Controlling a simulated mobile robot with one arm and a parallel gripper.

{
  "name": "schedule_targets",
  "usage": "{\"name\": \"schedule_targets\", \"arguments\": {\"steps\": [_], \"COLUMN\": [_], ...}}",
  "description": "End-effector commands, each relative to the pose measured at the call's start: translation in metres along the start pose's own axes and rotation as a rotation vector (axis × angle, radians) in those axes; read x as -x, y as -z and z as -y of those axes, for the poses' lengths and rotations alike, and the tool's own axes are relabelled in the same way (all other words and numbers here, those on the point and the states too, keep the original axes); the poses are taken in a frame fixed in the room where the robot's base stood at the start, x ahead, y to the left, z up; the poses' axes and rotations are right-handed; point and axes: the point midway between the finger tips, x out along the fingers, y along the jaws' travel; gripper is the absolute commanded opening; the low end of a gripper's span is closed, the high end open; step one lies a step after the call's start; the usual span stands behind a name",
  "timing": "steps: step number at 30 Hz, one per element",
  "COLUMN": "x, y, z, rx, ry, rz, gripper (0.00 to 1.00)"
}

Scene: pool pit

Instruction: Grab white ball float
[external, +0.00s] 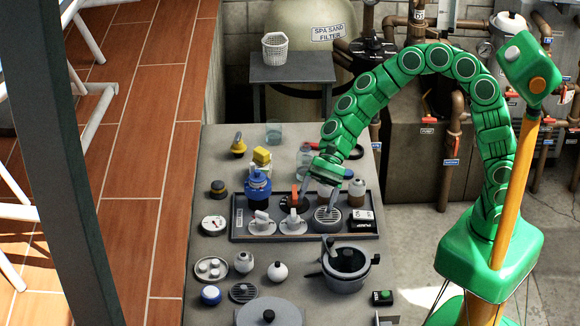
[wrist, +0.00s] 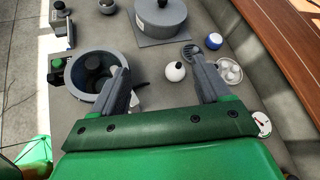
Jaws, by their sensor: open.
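The white ball float (external: 278,271) is a small white ball with a dark stub on top. It sits on the grey table in front of the dark tray, left of the grey pot. In the wrist view the ball (wrist: 175,73) shows between and beyond my fingers, nearer the right one, with nothing touching it. My gripper (external: 325,203) hangs over the dark tray, behind the ball in the external view. In the wrist view my gripper (wrist: 160,85) is open, its two grey fingers wide apart and empty.
A grey pot (external: 346,278) stands right of the ball, with a round lidded vessel (external: 268,314) in front. A grate (external: 243,292), a blue-lidded jar (external: 211,295) and a dish of white pieces (external: 211,268) lie left. The dark tray (external: 240,226) holds valves, a blue-topped bottle and other parts.

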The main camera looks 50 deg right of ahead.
Motion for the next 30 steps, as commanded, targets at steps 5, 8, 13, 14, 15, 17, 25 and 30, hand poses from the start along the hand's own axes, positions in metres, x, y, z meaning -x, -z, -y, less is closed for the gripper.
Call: {"name": "schedule_targets", "arguments": {"steps": [5,8,13,14,15,17,25,30], "x": [-0.042,-0.061,-0.078,-0.079,-0.081,-0.084,-0.101,-0.113], "y": [0.014,0.022,0.031,0.032,0.033,0.037,0.069,0.089], "z": [0.026,0.036,0.045,0.045,0.046,0.045,0.034,0.025], "rx": [-0.177,-0.262,-0.346,-0.353,-0.361,-0.367,-0.367,-0.365], "ry": [0.044,0.061,0.081,0.082,0.084,0.085,0.085,0.084], "rz": [0.046,0.062,0.074,0.074,0.075,0.075,0.075,0.076], "gripper": [0.77,0.77,0.77,0.77,0.77,0.77,0.77,0.77]}}
